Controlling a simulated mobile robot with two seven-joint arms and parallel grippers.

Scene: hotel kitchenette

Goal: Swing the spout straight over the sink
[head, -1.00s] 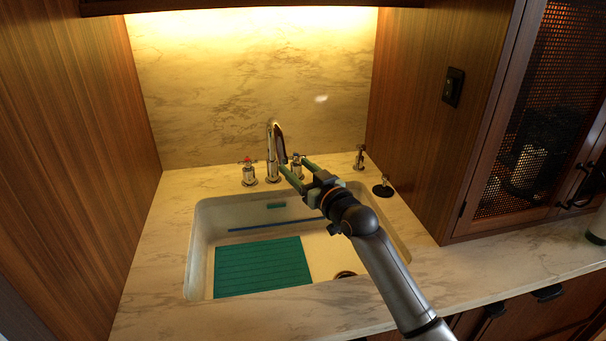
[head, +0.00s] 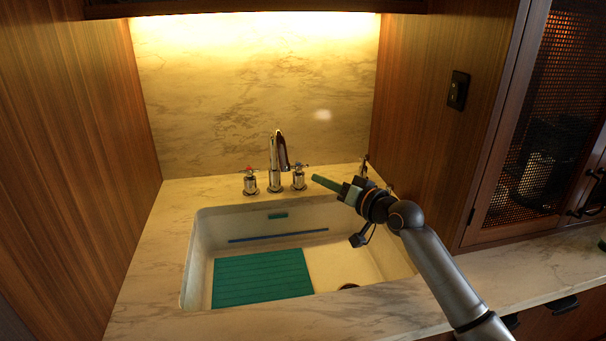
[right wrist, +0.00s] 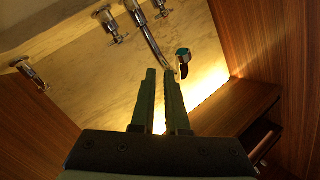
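The chrome faucet spout (head: 275,160) stands behind the sink (head: 200,235) in the head view. It arches forward, with its end angled slightly to the right. In the right wrist view the spout (right wrist: 146,35) curves beyond the fingertips, partly hidden by a finger, and its dark end (right wrist: 183,62) shows beside them. My right gripper (head: 315,180) is to the right of the spout in the head view, apart from it. In the right wrist view its green fingers (right wrist: 160,72) have a narrow gap with nothing held between. My left gripper is not in view.
Handles (head: 250,182) (head: 298,178) flank the spout. Another chrome fitting (head: 364,165) stands behind my right gripper. A teal mat (head: 262,277) and a blue strip (head: 278,236) lie in the sink. Wood panels (head: 85,120) bound both sides. The left of the sink is clear.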

